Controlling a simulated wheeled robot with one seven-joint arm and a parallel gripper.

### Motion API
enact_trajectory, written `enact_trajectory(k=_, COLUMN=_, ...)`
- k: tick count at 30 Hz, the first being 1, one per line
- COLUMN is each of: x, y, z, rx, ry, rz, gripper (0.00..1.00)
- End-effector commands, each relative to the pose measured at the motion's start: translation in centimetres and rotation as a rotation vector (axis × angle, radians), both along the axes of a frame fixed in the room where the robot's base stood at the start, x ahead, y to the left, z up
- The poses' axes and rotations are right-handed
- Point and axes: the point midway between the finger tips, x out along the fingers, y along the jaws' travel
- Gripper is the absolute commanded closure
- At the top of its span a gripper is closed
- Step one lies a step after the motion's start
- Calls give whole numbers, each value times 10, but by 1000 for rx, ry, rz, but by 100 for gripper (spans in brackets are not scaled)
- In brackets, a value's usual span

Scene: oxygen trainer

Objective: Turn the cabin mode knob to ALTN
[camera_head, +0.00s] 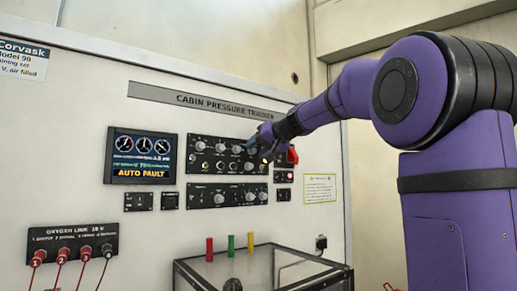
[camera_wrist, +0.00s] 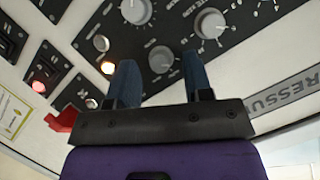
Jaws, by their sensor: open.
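The upper black knob panel (camera_head: 226,156) under the "CABIN PRESSURE TRAINER" sign holds several grey knobs. Their labels are too small to read, so I cannot tell which one is the cabin mode knob. My gripper (camera_head: 264,146) is at this panel's right end and hides part of it. In the wrist view my gripper (camera_wrist: 160,82) is open, with two blue fingers pointing at the panel. A small grey knob (camera_wrist: 161,59) shows between the fingertips; contact cannot be told. Larger grey knobs (camera_wrist: 209,23) and (camera_wrist: 135,10) lie beyond.
A display (camera_head: 141,157) reads "AUTO FAULT". A red part (camera_wrist: 63,118) and an amber light (camera_wrist: 108,67) are close to the fingers. A lower knob panel (camera_head: 227,195) sits below.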

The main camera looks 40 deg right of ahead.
Motion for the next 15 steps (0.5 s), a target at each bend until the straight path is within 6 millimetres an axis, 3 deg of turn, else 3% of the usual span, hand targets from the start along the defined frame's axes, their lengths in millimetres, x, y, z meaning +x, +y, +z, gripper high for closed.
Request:
enact_trajectory(k=4, x=0, y=0, z=0, rx=0, ry=0, rz=0, gripper=56)
enact_trajectory(k=10, x=0, y=0, z=0, rx=0, ry=0, rz=0, gripper=100)
enact_trajectory(k=15, x=0, y=0, z=0, rx=3, ry=0, rz=0, gripper=100)
